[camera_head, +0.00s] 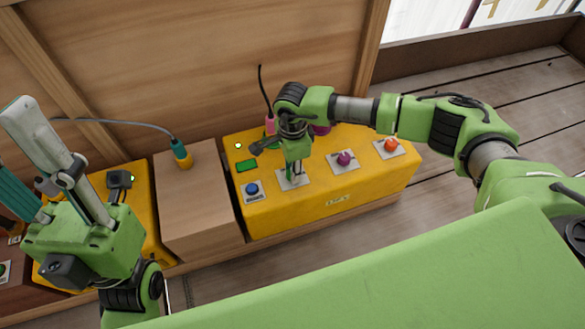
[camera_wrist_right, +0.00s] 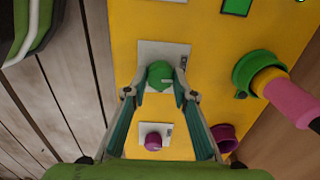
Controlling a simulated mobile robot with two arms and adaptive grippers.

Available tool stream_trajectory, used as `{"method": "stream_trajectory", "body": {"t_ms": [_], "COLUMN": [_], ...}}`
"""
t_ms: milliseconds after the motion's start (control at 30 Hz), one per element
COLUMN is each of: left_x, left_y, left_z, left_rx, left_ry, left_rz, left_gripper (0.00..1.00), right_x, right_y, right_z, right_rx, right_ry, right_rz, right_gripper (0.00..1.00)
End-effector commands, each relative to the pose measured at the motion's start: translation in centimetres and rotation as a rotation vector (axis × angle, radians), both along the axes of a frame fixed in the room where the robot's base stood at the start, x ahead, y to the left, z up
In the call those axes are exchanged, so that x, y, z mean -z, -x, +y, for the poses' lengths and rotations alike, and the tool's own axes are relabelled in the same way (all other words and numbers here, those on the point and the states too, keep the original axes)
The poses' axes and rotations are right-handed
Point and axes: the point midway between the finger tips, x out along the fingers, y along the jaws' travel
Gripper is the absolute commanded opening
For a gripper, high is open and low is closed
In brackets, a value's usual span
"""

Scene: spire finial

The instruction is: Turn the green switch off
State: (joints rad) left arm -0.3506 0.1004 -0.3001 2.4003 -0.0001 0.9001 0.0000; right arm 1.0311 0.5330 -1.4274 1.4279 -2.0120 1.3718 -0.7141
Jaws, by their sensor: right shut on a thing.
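The green switch (camera_wrist_right: 160,74) is a round green knob on a pale square plate on the yellow box. In the right wrist view it sits between my right gripper's fingertips (camera_wrist_right: 160,92), which are shut on it. In the head view my right gripper (camera_head: 293,178) is over the same plate and hides most of the knob. The knob's setting cannot be read. My left gripper (camera_head: 22,150) is raised at the left, its fingers apart and empty, far from the switch.
The yellow box (camera_head: 325,195) also bears a blue knob (camera_head: 252,188), a purple knob (camera_head: 345,158) and an orange-red knob (camera_head: 391,145). A pink plug (camera_wrist_right: 290,103) stands behind. A wooden block (camera_head: 195,205) and another yellow box (camera_head: 140,205) are at the left.

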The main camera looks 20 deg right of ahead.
Motion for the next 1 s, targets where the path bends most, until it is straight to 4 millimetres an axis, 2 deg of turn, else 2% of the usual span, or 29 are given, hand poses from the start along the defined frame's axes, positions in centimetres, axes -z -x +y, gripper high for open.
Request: {"method": "stream_trajectory", "body": {"t_ms": [300,333,367,400,767,867,1000], "left_x": [0.0,0.0,0.0,0.0,-0.1,-0.1,-0.1], "left_y": [0.0,0.0,0.0,0.0,0.0,0.0,0.0], "left_z": [0.0,0.0,0.0,0.0,0.1,0.1,0.0], "left_rx": [0.0,0.0,0.0,0.0,-0.002,-0.001,-0.001], "left_ry": [0.0,0.0,0.0,0.0,0.003,0.002,0.001], "left_rz": [0.0,0.0,0.0,0.0,-0.003,-0.003,-0.002], "left_gripper": [0.4,0.4,0.4,0.4,0.4,0.4,0.4], "right_x": [0.0,0.0,0.0,0.0,-0.3,-1.4,-4.1], "right_y": [0.0,0.0,0.0,0.0,-0.1,-0.1,-0.2], "right_z": [-0.1,-0.1,-0.1,-0.1,0.0,0.0,0.0], "right_rx": [-0.001,-0.001,-0.001,0.0,0.0,0.0,-0.001], "right_ry": [0.002,0.002,0.002,0.002,0.0,0.0,0.0], "right_rz": [0.0,0.0,0.0,0.0,-0.001,-0.002,-0.005], "right_gripper": [0.04,0.33,0.4,0.42,0.42,0.42,0.42]}}
